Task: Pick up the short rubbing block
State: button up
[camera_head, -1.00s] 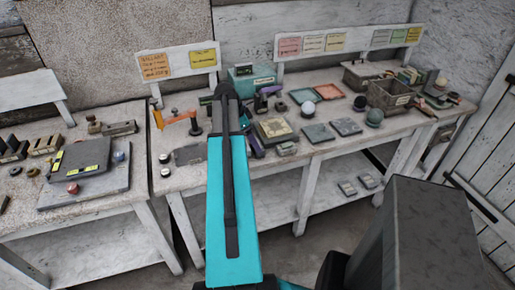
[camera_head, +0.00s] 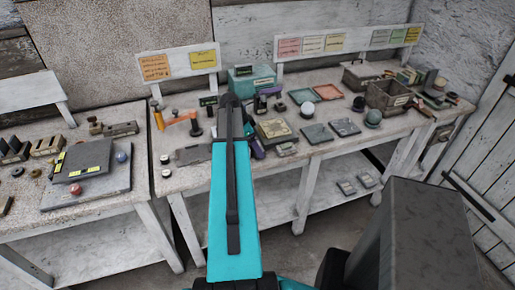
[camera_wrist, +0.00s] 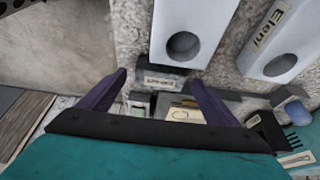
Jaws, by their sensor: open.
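My gripper (camera_wrist: 160,95) is open, with its two purple fingers spread wide and nothing held between them. In the wrist view, a small dark grey block with a pale label (camera_wrist: 160,78) lies ahead, just beyond and between the fingertips. It may be the short rubbing block, but I cannot read the label surely. A yellowish piece with a label (camera_wrist: 187,113) shows between the fingers, closer to the palm. In the head view, my teal arm covers part of the workbench (camera_head: 215,165), and purple finger parts show just right of it.
Two pale blocks with round holes (camera_wrist: 183,45) stand ahead in the wrist view; the right one (camera_wrist: 282,40) bears a name label. A teal box (camera_head: 252,78), a square panel (camera_head: 273,131), dark tiles (camera_head: 317,133) and open crates (camera_head: 388,95) crowd the bench. A second table (camera_head: 110,205) stands left.

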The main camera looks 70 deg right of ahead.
jog(key=shift+p+x, duration=0.3)
jog(key=shift+x, duration=0.85)
jog(key=shift+c, duration=0.4)
jog(key=c, duration=1.3)
jog(key=shift+o, duration=0.2)
jog(key=shift+d+r, duration=0.1)
jog(key=shift+r, duration=0.05)
jog(key=shift+r+b, duration=1.75)
jog(key=shift+r, duration=3.15)
